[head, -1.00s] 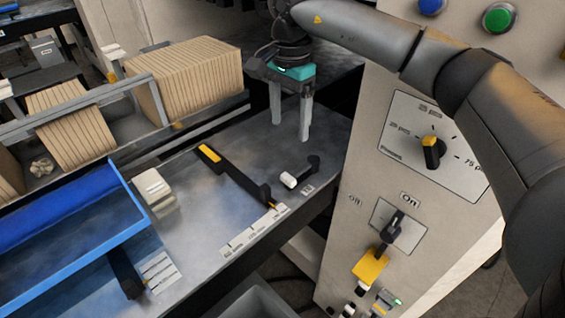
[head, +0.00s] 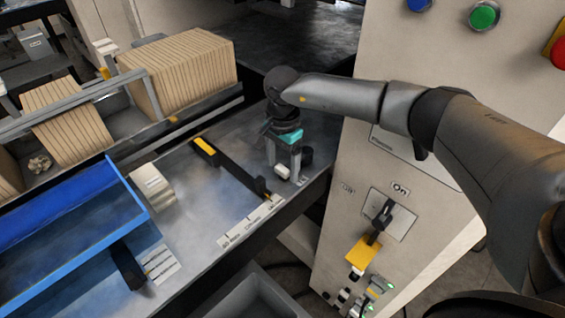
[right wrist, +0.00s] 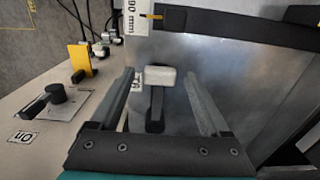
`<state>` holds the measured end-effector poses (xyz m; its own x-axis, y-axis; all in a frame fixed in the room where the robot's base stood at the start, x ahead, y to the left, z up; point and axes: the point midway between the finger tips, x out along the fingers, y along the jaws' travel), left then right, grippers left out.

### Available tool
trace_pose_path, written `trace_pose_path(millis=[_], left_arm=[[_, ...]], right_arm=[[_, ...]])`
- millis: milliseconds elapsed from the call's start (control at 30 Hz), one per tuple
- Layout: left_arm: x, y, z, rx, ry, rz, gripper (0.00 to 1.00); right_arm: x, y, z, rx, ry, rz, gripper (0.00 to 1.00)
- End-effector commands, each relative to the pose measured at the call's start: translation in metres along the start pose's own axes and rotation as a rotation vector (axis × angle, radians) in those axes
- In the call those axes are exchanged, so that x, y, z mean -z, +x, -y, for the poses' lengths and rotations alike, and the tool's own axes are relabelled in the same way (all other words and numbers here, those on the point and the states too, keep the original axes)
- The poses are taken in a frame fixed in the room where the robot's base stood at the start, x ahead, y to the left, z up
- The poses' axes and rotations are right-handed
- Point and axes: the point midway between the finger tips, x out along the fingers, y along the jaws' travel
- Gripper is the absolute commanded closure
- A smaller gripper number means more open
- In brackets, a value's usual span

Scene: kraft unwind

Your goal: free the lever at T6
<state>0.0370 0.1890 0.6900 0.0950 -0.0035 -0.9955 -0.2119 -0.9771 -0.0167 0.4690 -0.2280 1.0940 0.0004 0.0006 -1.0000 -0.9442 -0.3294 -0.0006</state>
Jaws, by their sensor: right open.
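A short black lever (right wrist: 156,105) with a white block (right wrist: 160,76) on its end sits on the grey metal table. A small printed tag (right wrist: 137,83) lies beside the block; its text is not clear enough to read. The white block also shows in the head view (head: 281,171). My right gripper (head: 284,169) points down over this lever. In the right wrist view its fingers stand open on either side of the white block and lever, with a gap on each side. My left gripper is not in view.
A long black arm with a yellow pad (head: 205,147) lies just left of the lever. A blue tray (head: 141,221) stands at left. The control panel (head: 343,215) rises at right, with a switch (head: 384,214) and yellow tag (head: 362,251). Stacked brown sheets (head: 190,70) stand behind.

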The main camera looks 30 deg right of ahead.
Motion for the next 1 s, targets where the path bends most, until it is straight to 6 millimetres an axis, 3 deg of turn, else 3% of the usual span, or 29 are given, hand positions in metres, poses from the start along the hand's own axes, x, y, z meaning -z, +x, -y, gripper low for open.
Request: trace_pose_path(millis=[167, 867, 1000], left_arm=[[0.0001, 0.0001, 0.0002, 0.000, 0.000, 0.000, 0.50], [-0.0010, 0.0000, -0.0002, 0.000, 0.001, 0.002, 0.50], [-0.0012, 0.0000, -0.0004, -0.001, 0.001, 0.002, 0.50]], right_arm=[[0.0000, 0.0002, 0.0000, 0.000, 0.000, 0.000, 0.20], [0.0001, -0.0006, 0.0001, 0.000, 0.000, 0.000, 0.99], [0.0002, -0.0007, 0.0001, 0.000, 0.000, 0.000, 1.00]])
